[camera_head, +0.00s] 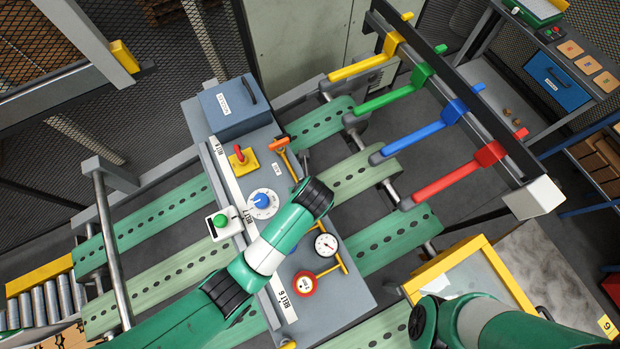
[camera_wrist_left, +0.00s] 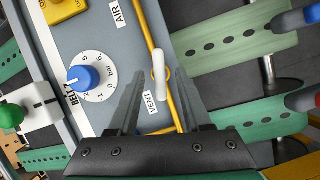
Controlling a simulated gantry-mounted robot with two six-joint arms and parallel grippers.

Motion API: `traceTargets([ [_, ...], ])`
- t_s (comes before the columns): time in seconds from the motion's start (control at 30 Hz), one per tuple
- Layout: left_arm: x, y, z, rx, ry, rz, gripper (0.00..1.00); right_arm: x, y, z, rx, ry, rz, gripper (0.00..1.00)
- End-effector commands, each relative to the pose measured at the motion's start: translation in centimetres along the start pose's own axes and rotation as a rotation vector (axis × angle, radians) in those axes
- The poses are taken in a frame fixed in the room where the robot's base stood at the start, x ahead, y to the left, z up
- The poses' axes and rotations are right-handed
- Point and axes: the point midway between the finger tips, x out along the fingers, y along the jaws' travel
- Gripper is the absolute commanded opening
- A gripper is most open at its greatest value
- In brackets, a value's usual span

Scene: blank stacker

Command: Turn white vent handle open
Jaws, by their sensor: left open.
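The white vent handle (camera_wrist_left: 159,70) shows in the left wrist view as a short upright bar on a thin yellow pipe (camera_wrist_left: 147,28). It lies nearly along the pipe, at a slight angle. A VENT label (camera_wrist_left: 151,103) is just below it. My left gripper (camera_wrist_left: 160,80) is open, with one dark finger on each side of the handle in the picture. I cannot tell whether the fingers touch it or how far above it they are. In the head view my left arm covers the handle, and its gripper is hidden. My right gripper is out of view.
Beside the handle are a blue dial (camera_head: 261,200), a green button (camera_head: 220,220) and a red switch (camera_head: 240,154). An orange lever (camera_head: 281,144), a gauge (camera_head: 326,245) and a red round knob (camera_head: 304,283) share the grey panel. Green belts (camera_head: 396,241) flank it.

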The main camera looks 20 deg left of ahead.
Motion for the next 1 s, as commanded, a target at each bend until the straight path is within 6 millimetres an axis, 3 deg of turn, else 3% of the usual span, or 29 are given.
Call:
traceTargets([
  [0.33,0.87,0.29,-0.08,-0.006,0.000,0.002,0.49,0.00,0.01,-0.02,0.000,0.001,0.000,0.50],
  [0.6,0.84,0.27,-0.08,-0.006,0.000,0.002,0.02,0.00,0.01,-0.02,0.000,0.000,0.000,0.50],
  [0.63,0.83,0.27,-0.08,-0.006,-0.001,0.002,0.00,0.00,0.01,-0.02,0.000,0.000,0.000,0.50],
  [1.0,0.80,0.14,-0.06,-0.077,0.000,0.033,0.00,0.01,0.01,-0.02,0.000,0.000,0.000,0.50],
])
